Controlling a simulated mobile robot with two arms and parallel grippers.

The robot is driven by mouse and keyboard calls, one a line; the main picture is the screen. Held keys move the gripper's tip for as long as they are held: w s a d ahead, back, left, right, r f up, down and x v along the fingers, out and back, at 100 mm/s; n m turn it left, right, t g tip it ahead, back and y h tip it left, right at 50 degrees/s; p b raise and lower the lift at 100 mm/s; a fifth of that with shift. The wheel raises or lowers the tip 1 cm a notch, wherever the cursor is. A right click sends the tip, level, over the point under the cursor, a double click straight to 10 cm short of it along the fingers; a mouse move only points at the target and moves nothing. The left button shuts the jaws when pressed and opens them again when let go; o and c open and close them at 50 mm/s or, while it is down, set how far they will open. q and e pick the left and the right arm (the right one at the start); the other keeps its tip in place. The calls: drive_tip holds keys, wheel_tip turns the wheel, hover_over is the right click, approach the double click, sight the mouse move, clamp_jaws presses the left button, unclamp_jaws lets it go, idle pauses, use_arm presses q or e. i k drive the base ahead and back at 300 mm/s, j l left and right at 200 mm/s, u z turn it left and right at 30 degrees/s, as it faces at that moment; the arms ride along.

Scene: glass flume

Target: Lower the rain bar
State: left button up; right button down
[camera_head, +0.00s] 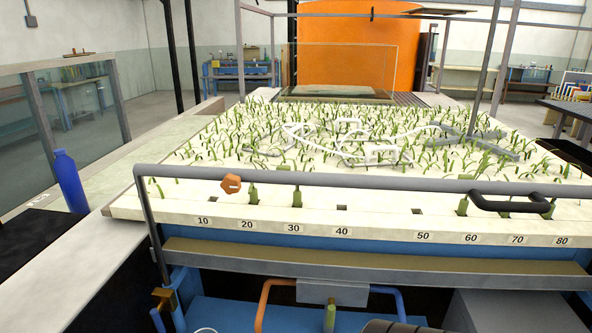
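A long grey bar (380,182) runs level across the front of a planted bed, above its numbered front edge. A dark looped handle (510,204) is at its right part, and an orange knob (231,184) shows at its left part. The bar's left end bends down along a grey leg (153,240). A thin dark bar (330,15) also runs high over the bed, near grey uprights. I cannot tell for certain which of these is the rain bar. Neither of my grippers is in view.
The pale bed (215,165) carries many green shoots and looping grey strips. A blue bottle (70,182) stands on the left ledge. An orange panel (345,50) stands behind. Orange and blue pipes and a brass fitting (164,299) sit low in front.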

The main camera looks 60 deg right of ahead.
sight(535, 192)
drive_tip(key=z, duration=2.75)
drive_tip(key=i+l+z, duration=0.1)
drive_tip(key=i+l, duration=0.15)
drive_tip(key=l, duration=0.1)
